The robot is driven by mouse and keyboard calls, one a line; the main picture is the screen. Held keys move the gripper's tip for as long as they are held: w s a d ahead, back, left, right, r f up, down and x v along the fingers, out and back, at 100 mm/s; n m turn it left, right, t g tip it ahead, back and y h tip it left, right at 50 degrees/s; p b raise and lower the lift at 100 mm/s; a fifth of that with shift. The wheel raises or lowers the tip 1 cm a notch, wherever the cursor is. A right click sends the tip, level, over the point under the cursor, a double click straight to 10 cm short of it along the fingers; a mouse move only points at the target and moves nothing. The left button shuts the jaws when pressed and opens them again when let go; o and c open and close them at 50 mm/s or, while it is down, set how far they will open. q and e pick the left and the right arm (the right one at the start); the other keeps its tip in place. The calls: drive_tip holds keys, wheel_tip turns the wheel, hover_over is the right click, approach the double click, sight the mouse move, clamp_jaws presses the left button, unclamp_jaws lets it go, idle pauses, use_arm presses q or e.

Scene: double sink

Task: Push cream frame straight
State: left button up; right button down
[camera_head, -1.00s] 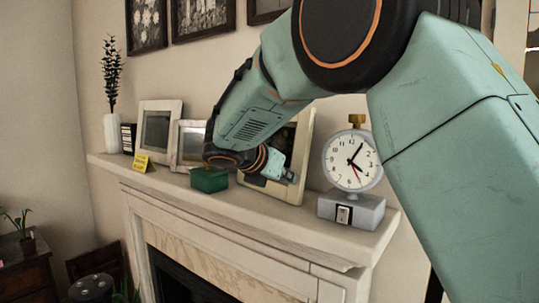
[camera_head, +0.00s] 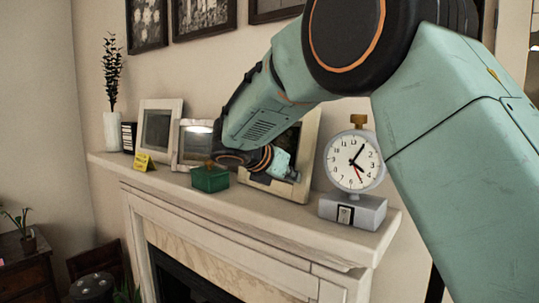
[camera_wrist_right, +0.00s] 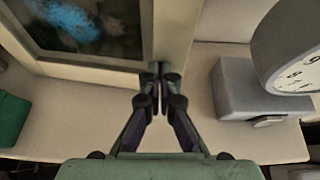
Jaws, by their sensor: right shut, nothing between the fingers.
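The large cream frame (camera_head: 310,145) leans on the mantel, partly hidden behind my right arm. In the right wrist view its cream border (camera_wrist_right: 105,71) and dark picture with a blue patch show at upper left. My right gripper (camera_head: 296,176) is at the frame's lower right part. In the wrist view its fingertips (camera_wrist_right: 159,72) are together and empty, at the frame's lower right corner; they look close to or touching it. My left gripper is not in view.
A grey clock (camera_head: 354,162) stands right of the frame. A green box (camera_head: 210,180) stands left near the mantel edge. Two smaller frames (camera_head: 158,130), a yellow card (camera_head: 144,162) and a white vase (camera_head: 112,132) stand further left. Bare mantel (camera_head: 270,212) shows in front.

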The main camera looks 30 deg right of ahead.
drive_tip(key=shift+w+d, duration=0.2)
drive_tip(key=shift+d, duration=0.3)
drive_tip(key=shift+w+d, duration=0.15)
drive_tip(key=shift+d, duration=0.35)
drive_tip(key=shift+p, duration=0.3)
drive_tip(key=shift+s+a+r+p, duration=0.1)
drive_tip(key=shift+s+a+p, duration=0.1)
drive_tip(key=shift+a, duration=0.35)
drive_tip(key=shift+s+a+r+p, duration=0.1)
drive_tip(key=shift+s+a, duration=0.05)
drive_tip(key=shift+a, duration=0.35)
drive_tip(key=shift+s+a+r, duration=0.15)
drive_tip(key=shift+s+a, duration=0.3)
drive_tip(key=shift+a, duration=0.4)
drive_tip(key=shift+s+a+r, duration=0.1)
drive_tip(key=shift+s+a, duration=0.05)
drive_tip(key=shift+a, duration=0.35)
drive_tip(key=shift+s+a, duration=0.15)
drive_tip(key=shift+a, duration=0.3)
drive_tip(key=shift+s+a+r, duration=0.1)
drive_tip(key=shift+s+a, duration=0.2)
drive_tip(key=shift+a, duration=0.15)
drive_tip(key=shift+w+d, duration=0.15)
